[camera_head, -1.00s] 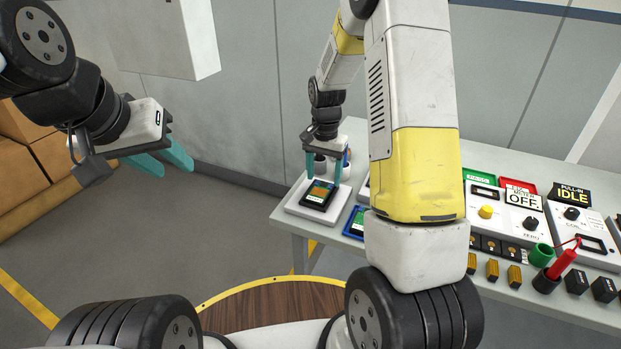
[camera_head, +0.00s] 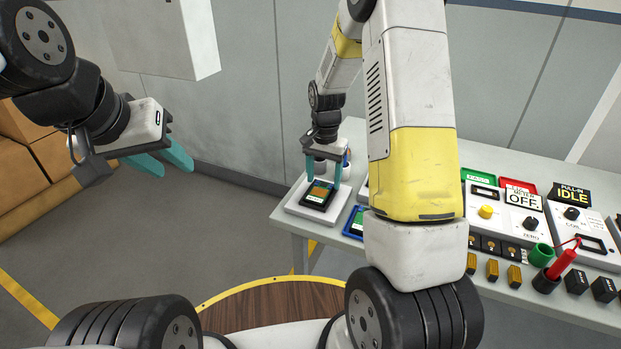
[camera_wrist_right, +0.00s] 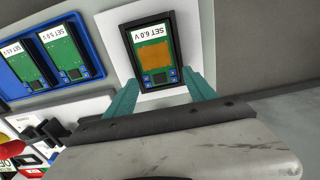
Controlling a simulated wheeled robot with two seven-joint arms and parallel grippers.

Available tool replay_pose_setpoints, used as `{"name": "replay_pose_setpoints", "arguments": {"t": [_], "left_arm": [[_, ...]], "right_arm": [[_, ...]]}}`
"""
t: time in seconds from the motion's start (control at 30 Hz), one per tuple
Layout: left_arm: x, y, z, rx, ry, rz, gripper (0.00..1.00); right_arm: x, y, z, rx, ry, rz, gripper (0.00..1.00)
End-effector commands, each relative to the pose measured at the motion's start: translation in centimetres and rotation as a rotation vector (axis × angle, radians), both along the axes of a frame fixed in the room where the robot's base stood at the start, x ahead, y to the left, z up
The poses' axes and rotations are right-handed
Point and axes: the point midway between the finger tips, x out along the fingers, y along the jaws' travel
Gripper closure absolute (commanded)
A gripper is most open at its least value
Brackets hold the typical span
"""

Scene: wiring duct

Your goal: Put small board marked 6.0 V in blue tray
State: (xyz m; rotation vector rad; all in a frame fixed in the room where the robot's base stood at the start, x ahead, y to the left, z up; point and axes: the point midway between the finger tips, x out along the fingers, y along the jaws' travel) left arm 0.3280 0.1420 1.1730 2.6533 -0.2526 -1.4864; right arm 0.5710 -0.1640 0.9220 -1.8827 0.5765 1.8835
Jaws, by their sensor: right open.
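The small board marked SET 6.0 V (camera_wrist_right: 153,50), green with an orange panel in a dark frame, lies on a white pad (camera_wrist_right: 119,68) in the right wrist view. In the head view the board (camera_head: 319,195) is on the table's left end. My right gripper (camera_head: 323,173) is open above it, pointing down; in the wrist view its fingers (camera_wrist_right: 162,97) are apart near the board's lower end, empty. The blue tray (camera_wrist_right: 83,42) holds two similar boards; in the head view the tray (camera_head: 349,234) is mostly hidden by my right arm. My left gripper (camera_head: 172,166) is open and empty, away from the table.
The table's right side (camera_head: 590,282) carries panels with knobs, an OFF sign (camera_head: 523,198), an IDLE sign (camera_head: 571,195), a green cup (camera_head: 541,254), a red probe (camera_head: 562,264) and several small blocks. Small cylinders stand behind the white pad.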

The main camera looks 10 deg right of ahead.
Motion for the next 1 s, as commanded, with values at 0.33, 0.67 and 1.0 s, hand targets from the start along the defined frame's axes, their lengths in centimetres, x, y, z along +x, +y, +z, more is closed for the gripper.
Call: {"name": "replay_pose_setpoints", "arguments": {"t": [0.33,0.67,1.0], "left_arm": [[0.0,0.0,0.0,0.0,0.0,0.0,0.64],[0.0,0.0,0.0,0.0,0.0,0.0,0.64],[0.0,0.0,0.0,0.0,0.0,0.0,0.64]], "right_arm": [[-0.01,-0.01,-0.56,0.0,0.0,0.0,0.36],[-0.01,-0.02,-1.0,0.0,0.0,0.0,0.36],[0.01,-0.01,-0.87,0.0,0.0,0.0,0.36]]}}
